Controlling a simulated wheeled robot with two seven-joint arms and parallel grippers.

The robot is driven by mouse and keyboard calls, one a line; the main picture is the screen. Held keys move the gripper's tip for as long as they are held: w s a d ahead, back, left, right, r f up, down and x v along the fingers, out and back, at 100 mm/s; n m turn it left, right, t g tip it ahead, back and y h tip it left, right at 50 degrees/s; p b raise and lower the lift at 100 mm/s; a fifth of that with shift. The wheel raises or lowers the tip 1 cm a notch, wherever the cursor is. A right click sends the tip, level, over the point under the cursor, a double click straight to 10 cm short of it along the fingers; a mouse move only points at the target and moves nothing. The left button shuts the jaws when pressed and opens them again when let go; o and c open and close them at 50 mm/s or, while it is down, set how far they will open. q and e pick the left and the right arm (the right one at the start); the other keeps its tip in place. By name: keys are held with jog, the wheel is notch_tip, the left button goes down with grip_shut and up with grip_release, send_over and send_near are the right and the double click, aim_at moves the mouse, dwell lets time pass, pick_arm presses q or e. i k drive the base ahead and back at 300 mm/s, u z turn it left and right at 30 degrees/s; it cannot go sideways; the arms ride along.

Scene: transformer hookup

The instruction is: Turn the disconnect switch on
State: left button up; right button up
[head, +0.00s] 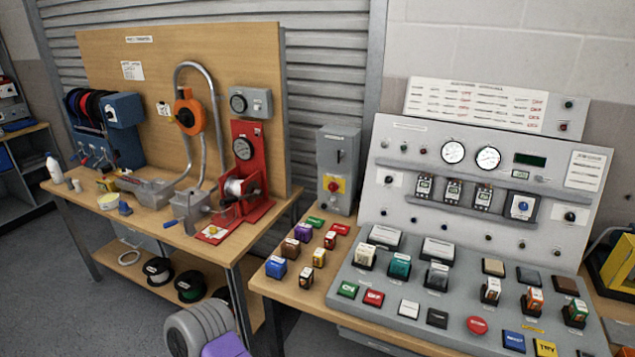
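A grey upright box (339,170) stands at the back left corner of the control bench, against the shutter wall. It looks like the disconnect switch. A red knob (335,185) on a yellow plate is on its lower front, and a small dark lever or slot (340,156) is higher up. The knob's exact setting is too small to read. A grey ribbed part with a purple piece shows at the bottom edge, left of centre, and looks like part of my arm. No gripper fingers show, and nothing touches the box.
The sloped control console (480,300) fills the right, with buttons, meters and blocks. Several small coloured blocks lie on the bench in front of the box. A wooden workbench (150,215) with a red press (245,165) and spools is at left. Floor shows between the benches.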

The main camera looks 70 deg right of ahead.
aim_at(332, 187)
jog(key=z, duration=0.85)
jog(key=i, duration=0.95)
jog(key=z, duration=1.05)
